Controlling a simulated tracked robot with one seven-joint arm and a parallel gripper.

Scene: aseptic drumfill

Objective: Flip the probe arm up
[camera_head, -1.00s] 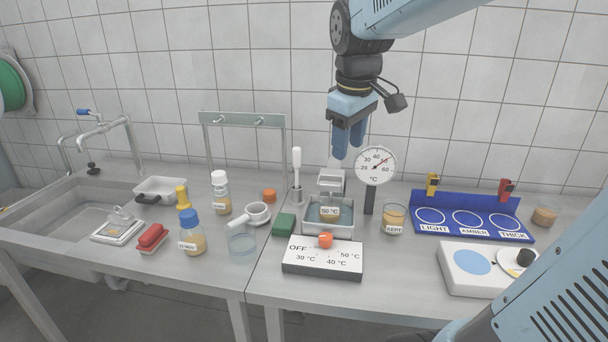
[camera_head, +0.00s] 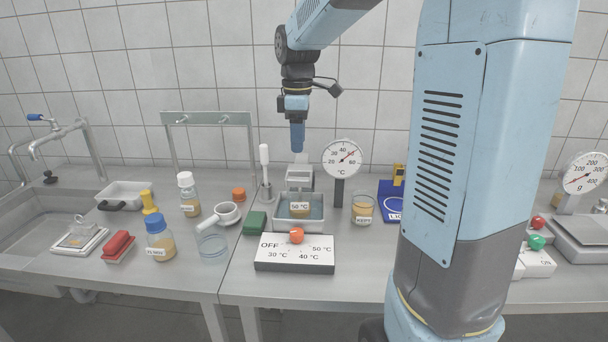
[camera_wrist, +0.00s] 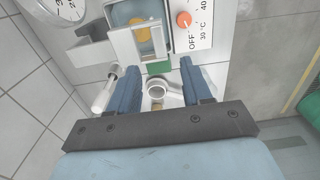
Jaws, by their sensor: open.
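The round °C dial (camera_head: 342,158) stands on a dark post right of the bath. My gripper (camera_head: 297,148) points down above the bracket, apart from it. In the wrist view my gripper (camera_wrist: 160,66) is open and empty, its blue fingers spread below the bracket in the picture.
The control box (camera_head: 295,254) with an orange knob is in front of the bath. A white-headed stick (camera_head: 265,170) stands left, near a green block (camera_head: 255,223) and a white handled cup (camera_head: 228,213). The KEPT jar (camera_head: 362,208) is right. My arm hides much of the right side.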

